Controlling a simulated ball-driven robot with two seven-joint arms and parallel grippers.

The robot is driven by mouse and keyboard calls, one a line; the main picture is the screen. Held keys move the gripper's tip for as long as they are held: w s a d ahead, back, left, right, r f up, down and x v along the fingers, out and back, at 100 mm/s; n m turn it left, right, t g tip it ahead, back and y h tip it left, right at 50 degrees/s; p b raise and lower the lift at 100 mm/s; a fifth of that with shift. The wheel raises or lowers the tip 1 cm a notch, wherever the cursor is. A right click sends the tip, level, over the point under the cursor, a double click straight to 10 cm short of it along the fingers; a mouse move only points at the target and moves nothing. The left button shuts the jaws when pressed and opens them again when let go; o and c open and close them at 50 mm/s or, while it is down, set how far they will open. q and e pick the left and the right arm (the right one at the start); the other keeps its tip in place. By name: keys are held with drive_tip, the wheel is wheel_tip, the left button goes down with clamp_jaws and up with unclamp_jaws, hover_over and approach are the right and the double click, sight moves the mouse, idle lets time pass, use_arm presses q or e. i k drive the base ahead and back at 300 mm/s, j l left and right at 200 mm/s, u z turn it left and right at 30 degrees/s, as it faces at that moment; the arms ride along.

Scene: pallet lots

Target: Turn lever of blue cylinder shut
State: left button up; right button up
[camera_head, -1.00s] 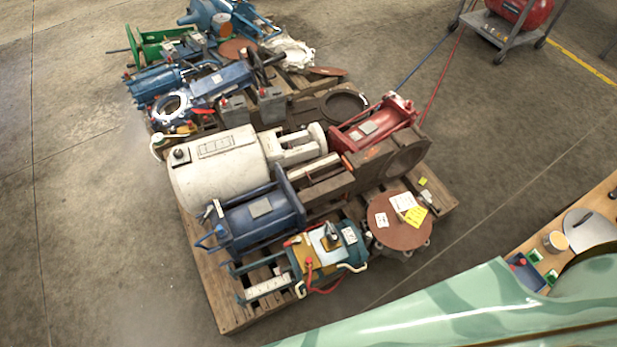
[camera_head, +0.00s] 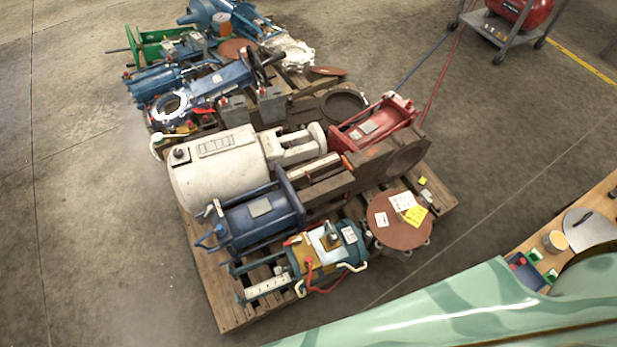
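A blue cylinder (camera_head: 258,212) lies on the near wooden pallet, in front of a large white tank. A small pale lever (camera_head: 211,208) shows at its left end, with a blue handle-like part below it. The lever is too small to tell whether it is open or shut. Another blue cylinder (camera_head: 222,82) lies on the pallet farther back. Neither of my grippers is in view.
The near pallet (camera_head: 232,315) also carries the white tank (camera_head: 215,170), a red frame (camera_head: 372,125), a teal unit with red and white hoses (camera_head: 325,255) and a brown disc (camera_head: 398,219). A green patterned surface (camera_head: 450,310) fills the lower right. Floor at left is clear.

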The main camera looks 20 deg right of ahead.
sight(210, 210)
drive_tip(key=j+z, duration=0.25)
drive_tip(key=j, duration=0.25)
drive_tip(key=k+j+z, duration=0.1)
drive_tip(key=j+z, duration=0.2)
drive_tip(key=j, duration=0.15)
drive_tip(key=k+j+z, duration=0.1)
drive_tip(key=j+z, duration=0.15)
drive_tip(key=j, duration=0.2)
